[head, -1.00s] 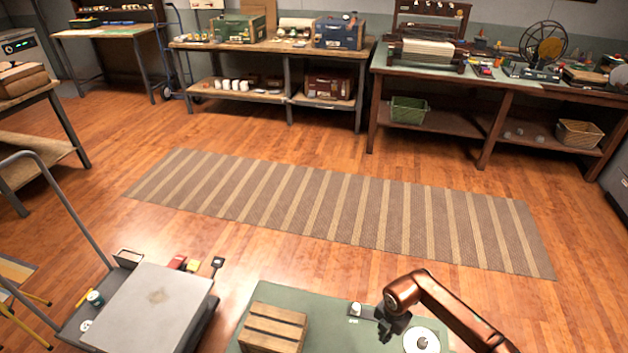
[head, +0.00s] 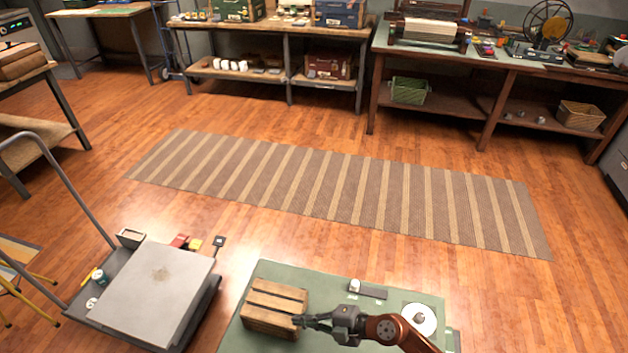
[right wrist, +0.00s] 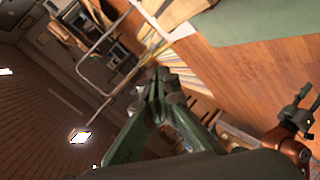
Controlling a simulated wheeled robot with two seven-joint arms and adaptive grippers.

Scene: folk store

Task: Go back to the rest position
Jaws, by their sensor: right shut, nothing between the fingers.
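My right gripper (head: 299,320) comes in from the lower right in the head view, its fingers pointing left. It is shut and empty. Its tip overlaps the right edge of a slatted wooden crate (head: 272,310) in the picture; I cannot tell whether they touch. In the right wrist view the shut green fingers (right wrist: 163,76) point up and away, with nothing between them. Part of another copper-coloured arm with a dark gripper (right wrist: 300,110) shows at the right edge there, seemingly my left one; its jaw state is unclear.
The green-topped table (head: 322,285) holds the crate, a white disc (head: 420,319) and a small dark device (head: 370,291). A cart with a grey top (head: 150,295) stands to the left. Beyond lie a striped rug (head: 335,190) and open wooden floor, with workbenches along the wall.

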